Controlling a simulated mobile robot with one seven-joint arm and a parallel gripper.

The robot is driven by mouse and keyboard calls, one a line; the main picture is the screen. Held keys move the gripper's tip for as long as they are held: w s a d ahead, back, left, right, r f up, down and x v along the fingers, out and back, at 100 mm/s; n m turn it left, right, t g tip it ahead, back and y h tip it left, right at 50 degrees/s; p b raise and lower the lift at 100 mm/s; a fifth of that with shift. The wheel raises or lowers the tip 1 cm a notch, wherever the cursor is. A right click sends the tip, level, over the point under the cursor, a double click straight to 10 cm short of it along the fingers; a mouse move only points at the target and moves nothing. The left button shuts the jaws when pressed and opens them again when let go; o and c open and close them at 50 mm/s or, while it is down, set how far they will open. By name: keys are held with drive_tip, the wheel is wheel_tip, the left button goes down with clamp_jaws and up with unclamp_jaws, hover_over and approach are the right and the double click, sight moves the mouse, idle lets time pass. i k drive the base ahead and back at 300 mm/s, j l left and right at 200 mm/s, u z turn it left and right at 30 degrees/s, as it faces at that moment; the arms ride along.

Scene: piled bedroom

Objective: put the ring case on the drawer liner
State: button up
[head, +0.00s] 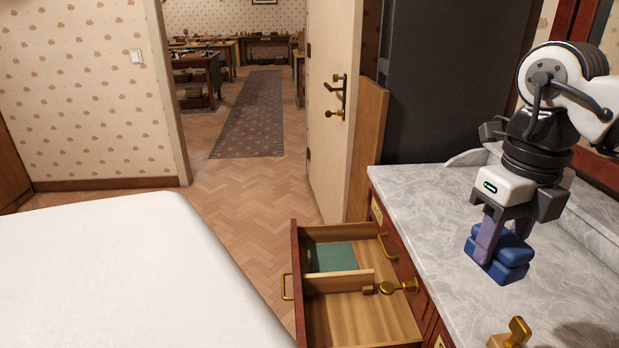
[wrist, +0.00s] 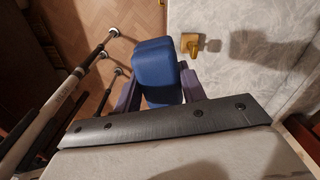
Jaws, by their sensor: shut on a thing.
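The ring case is a small dark blue box (head: 497,260) with a rounded lid, seen in the head view over the marble dresser top at the right. My gripper (head: 503,243) points down and is shut on it, with the purple fingers on its sides. In the wrist view the ring case (wrist: 157,72) sits between the fingers. The drawer liner (head: 332,257) is a flat green sheet in the rear compartment of the open drawer, left of and below my gripper. Part of the liner is hidden by the drawer's divider.
A white bed (head: 110,275) lies to the left, with bare floor between.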

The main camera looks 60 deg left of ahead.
sight(331, 259)
drive_tip(key=j+u, duration=0.25)
drive_tip(key=j, duration=0.3)
drive_tip(key=j+u, duration=0.25)
drive_tip(key=j, duration=0.3)
drive_tip(key=i+j+u, duration=0.15)
drive_tip(key=j+u, duration=0.15)
drive_tip(key=j, duration=0.2)
